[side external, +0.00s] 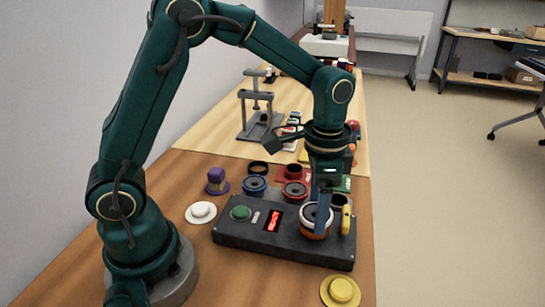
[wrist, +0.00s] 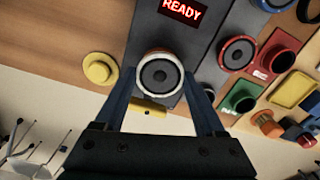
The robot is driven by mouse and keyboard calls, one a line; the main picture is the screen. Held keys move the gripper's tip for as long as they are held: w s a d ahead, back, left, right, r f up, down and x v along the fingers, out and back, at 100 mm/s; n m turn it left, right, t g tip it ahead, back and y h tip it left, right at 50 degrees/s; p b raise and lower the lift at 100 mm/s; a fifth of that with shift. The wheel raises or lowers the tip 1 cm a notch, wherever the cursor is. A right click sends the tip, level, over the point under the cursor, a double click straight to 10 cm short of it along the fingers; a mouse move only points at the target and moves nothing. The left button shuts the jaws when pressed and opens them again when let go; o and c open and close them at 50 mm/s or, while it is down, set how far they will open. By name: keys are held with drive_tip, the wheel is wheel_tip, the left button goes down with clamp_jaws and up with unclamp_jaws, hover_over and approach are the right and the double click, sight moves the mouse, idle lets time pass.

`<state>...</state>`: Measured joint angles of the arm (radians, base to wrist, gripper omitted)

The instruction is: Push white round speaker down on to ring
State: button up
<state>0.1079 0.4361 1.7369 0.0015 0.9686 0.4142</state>
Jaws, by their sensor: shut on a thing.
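The white round speaker (wrist: 160,75) has a pale rim and a dark cone. In the wrist view it lies between the two fingers of my gripper (wrist: 160,84), which is shut on its sides. In the side view the speaker (side external: 308,214) is partly hidden by my gripper (side external: 317,212). It sits at an orange-brown ring (side external: 313,235) on the right part of a dark box (side external: 250,237). I cannot tell whether the speaker is fully seated on the ring.
The box has a green button (side external: 240,213) and a red display (side external: 273,219) reading READY. A yellow block (side external: 346,221) stands close right of the speaker. Blue (side external: 255,185) and red (side external: 294,190) speakers stand behind. A white disc (side external: 201,212) and yellow disc (side external: 340,291) lie beside the box.

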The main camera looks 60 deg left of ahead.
drive_tip(key=shift+f, duration=0.75)
idle(0.7)
drive_tip(key=o, duration=1.2)
drive_tip(key=shift+o, duration=0.2)
drive_tip(key=shift+r, duration=3.8)
